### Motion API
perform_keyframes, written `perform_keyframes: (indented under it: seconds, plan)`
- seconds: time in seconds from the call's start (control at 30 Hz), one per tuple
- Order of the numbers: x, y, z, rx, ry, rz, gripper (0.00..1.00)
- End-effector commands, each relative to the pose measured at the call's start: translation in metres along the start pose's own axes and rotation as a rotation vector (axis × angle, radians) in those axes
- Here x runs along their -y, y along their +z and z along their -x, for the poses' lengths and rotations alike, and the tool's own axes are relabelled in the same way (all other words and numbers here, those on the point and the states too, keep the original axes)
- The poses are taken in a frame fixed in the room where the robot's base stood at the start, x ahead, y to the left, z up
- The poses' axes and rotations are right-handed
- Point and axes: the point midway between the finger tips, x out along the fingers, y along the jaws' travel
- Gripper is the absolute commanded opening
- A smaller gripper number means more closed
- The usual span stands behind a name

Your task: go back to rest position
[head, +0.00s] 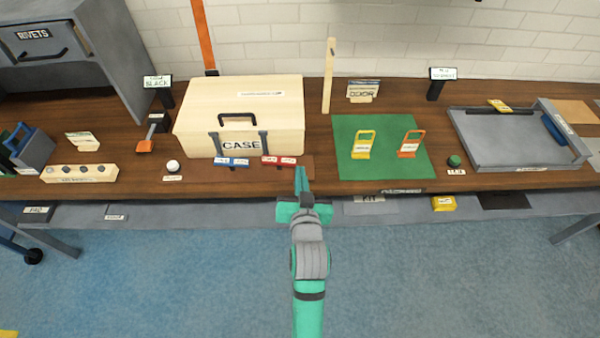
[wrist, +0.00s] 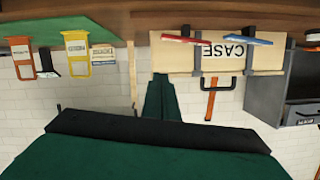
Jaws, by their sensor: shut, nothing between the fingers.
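My gripper (head: 301,180) is shut and empty. In the head view it stands just off the front edge of the workbench (head: 360,183), in front of the right end of the wooden case. In the wrist view the picture is upside down, and my gripper's two fingers (wrist: 162,100) lie side by side, pointing toward the case (wrist: 185,56). My teal arm reaches up from the bottom of the head view to the bench. No marker for a rest position shows.
On the bench are the case (head: 285,110), blue (head: 231,162) and red (head: 279,160) handles, a green mat (head: 350,129) with yellow (head: 363,145) and orange (head: 410,144) tags, and a grey tray (head: 515,158). A rivets cabinet (head: 75,55) stands left. The blue floor (head: 150,280) in front is largely clear.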

Motion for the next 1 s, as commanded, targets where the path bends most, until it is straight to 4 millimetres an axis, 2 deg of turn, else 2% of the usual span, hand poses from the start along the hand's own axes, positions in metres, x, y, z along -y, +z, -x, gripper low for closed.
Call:
perform_keyframes:
  seconds: [0.37,0.53,0.67,0.8,1.0]
  plan:
    - [0.000,0.001,0.000,0.000,0.000,0.000,0.00]
    - [-0.002,0.019,0.011,0.005,0.006,0.006,0.00]
    - [-0.006,0.049,0.034,0.008,0.017,0.020,0.00]
    - [-0.010,0.080,0.067,0.006,0.029,0.039,0.00]
    - [-0.012,0.117,0.118,0.004,0.039,0.067,0.00]
